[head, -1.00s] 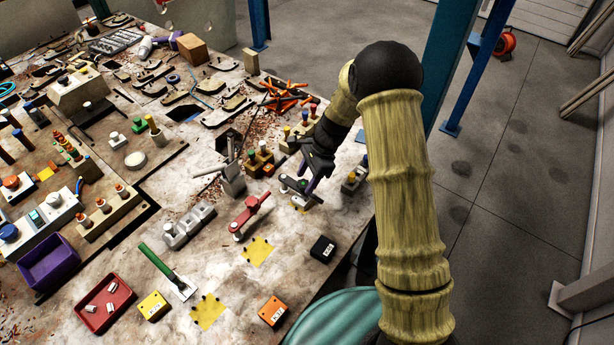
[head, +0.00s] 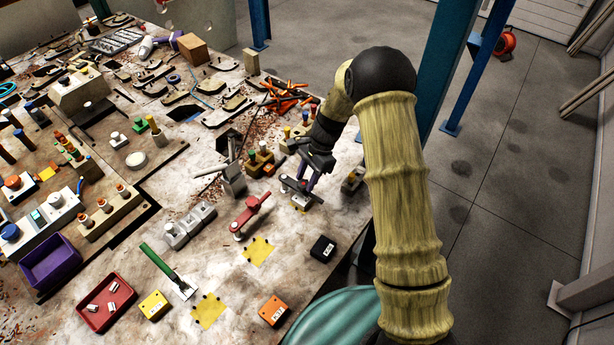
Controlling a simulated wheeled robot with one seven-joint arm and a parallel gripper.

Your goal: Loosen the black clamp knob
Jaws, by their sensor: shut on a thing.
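My gripper (head: 308,182) reaches down at the right part of the bench, with its purple fingers closed over a dark grey clamp bar (head: 291,184). The fingers are shut at the black clamp knob on this bar. The knob is small and mostly hidden by the fingers, so its turn angle cannot be read.
A red clamp lever (head: 250,212) lies to the left of my gripper. A grey block with a lever (head: 233,180) and a block with coloured knobs (head: 260,163) stand close by. A black box (head: 323,249) sits nearer the bench edge.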

